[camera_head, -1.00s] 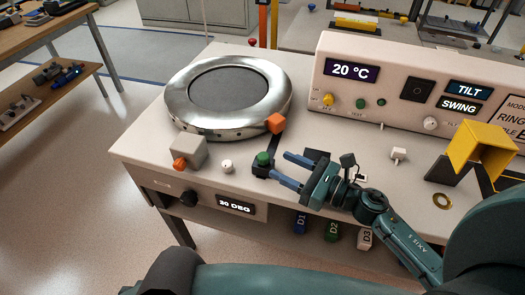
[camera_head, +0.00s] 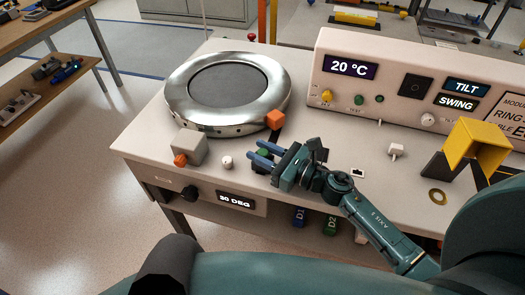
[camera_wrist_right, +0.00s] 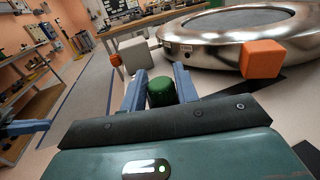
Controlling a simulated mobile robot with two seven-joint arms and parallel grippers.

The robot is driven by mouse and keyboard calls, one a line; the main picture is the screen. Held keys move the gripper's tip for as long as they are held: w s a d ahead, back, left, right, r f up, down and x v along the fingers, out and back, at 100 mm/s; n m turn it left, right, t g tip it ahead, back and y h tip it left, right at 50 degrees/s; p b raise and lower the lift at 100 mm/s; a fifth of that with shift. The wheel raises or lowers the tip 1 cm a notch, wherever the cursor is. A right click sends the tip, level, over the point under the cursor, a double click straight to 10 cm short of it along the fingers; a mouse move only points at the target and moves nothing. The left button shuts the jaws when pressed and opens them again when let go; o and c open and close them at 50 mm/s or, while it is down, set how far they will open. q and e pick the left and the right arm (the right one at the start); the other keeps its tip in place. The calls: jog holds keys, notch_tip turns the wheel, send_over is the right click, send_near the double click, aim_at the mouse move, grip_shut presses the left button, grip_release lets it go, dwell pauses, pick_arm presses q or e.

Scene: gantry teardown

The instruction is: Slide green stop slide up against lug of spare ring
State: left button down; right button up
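The green knob of the stop slide (camera_head: 263,154) shows at the front of the bench, partly hidden by my right gripper. In the right wrist view the green knob (camera_wrist_right: 161,92) stands between the two blue fingers of my right gripper (camera_wrist_right: 160,82). The fingers look open, with a narrow gap beside the knob. The spare ring (camera_head: 180,110) is a large polished metal ring behind it. An orange block, seemingly its lug (camera_head: 276,118), sits at the ring's right front, apart from the knob. A blue finger-like piece (camera_wrist_right: 25,127) at the right wrist view's left edge may be my left gripper.
A grey block (camera_head: 190,147) with an orange knob (camera_head: 180,161) and a white knob (camera_head: 227,162) stand left of the slide. A control panel (camera_head: 400,75) is behind right. A yellow bracket (camera_head: 478,145) and a brass ring (camera_head: 437,198) lie at right.

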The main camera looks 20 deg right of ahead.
grip_shut()
